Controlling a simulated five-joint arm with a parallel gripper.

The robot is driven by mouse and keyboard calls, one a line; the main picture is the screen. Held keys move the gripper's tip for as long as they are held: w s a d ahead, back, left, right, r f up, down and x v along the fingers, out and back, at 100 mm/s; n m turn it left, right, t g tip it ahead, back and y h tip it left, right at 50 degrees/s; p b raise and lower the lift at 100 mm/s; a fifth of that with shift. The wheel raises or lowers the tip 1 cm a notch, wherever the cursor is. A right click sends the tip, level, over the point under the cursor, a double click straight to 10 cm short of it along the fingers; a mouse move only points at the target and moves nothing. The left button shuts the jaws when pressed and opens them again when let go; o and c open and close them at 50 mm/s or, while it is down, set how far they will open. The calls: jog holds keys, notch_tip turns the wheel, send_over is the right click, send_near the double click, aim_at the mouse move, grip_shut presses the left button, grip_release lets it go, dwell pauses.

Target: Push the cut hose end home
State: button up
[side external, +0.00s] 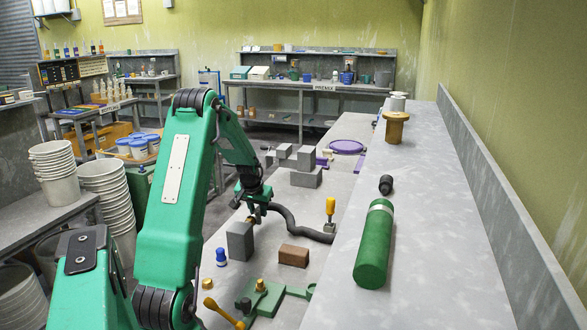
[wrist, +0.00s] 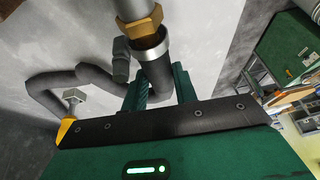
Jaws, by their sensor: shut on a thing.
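The dark grey hose (wrist: 100,82) curves across the wrist view, and its cut end shows a pale rim (wrist: 150,48). My gripper (wrist: 158,82) is shut on the hose just behind that end, with green fingers on either side. The end faces a brass hex fitting (wrist: 138,22) on a grey pipe (wrist: 132,6). The rim is close under the hex; I cannot tell how far the hose is on. In the side view my gripper (side external: 258,208) is above and beside a grey block (side external: 240,241), and the hose (side external: 290,221) runs right along the bench.
A yellow-handled tool (side external: 330,208) stands by the hose's far end. A brown block (side external: 293,255), a blue-and-white piece (side external: 221,257) and a green fixture (side external: 265,298) are nearer. Grey blocks (side external: 306,177) lie behind. A green cylinder (side external: 374,245) lies on the right ledge.

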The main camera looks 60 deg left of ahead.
jog(key=shift+s+d, duration=0.4)
dwell(0.4)
jog(key=o, duration=1.1)
jog(key=shift+c, duration=0.2)
jog(key=shift+r, duration=0.1)
jog(key=shift+v, duration=3.8)
